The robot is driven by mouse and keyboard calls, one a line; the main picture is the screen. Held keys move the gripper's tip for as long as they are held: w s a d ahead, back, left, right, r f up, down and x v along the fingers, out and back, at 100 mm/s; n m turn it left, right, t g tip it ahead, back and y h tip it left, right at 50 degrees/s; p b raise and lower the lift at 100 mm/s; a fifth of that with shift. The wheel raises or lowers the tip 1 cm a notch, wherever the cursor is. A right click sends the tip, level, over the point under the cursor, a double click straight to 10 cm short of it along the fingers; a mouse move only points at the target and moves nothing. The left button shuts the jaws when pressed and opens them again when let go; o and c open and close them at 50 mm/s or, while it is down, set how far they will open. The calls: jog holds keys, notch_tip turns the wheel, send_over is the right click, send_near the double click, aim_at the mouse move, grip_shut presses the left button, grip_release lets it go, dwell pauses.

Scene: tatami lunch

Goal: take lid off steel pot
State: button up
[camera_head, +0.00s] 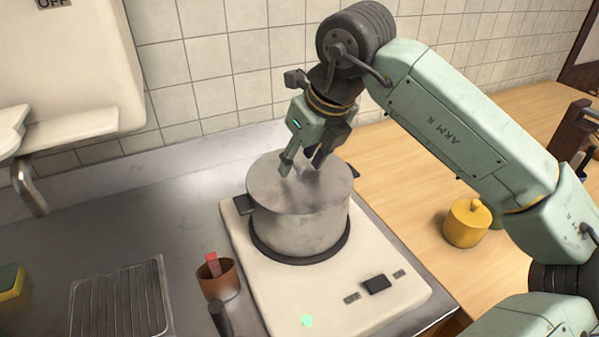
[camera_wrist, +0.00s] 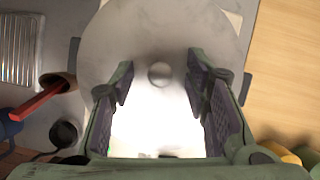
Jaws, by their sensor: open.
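The steel pot (camera_head: 300,225) stands on a white portable cooker (camera_head: 322,290), upright, with dark side handles. Its flat grey lid (camera_head: 275,180) sits on top. In the wrist view the lid (camera_wrist: 120,45) fills the middle, with a round steel knob (camera_wrist: 159,73) at its centre. My gripper (camera_head: 300,170) points down over the lid, and its fingertips are close above it in the head view. In the wrist view my gripper (camera_wrist: 160,75) is open, with one finger on each side of the knob and clear gaps to it. Whether the fingertips touch the lid cannot be told.
A brown cup (camera_head: 218,282) with a red-handled item stands left of the cooker, near a ridged metal drainer (camera_head: 120,302). A yellow lidded jar (camera_head: 467,224) stands on the wooden counter at right. A tiled wall (camera_head: 220,70) rises behind.

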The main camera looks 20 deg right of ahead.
jog(key=shift+c, duration=0.5)
grip_shut()
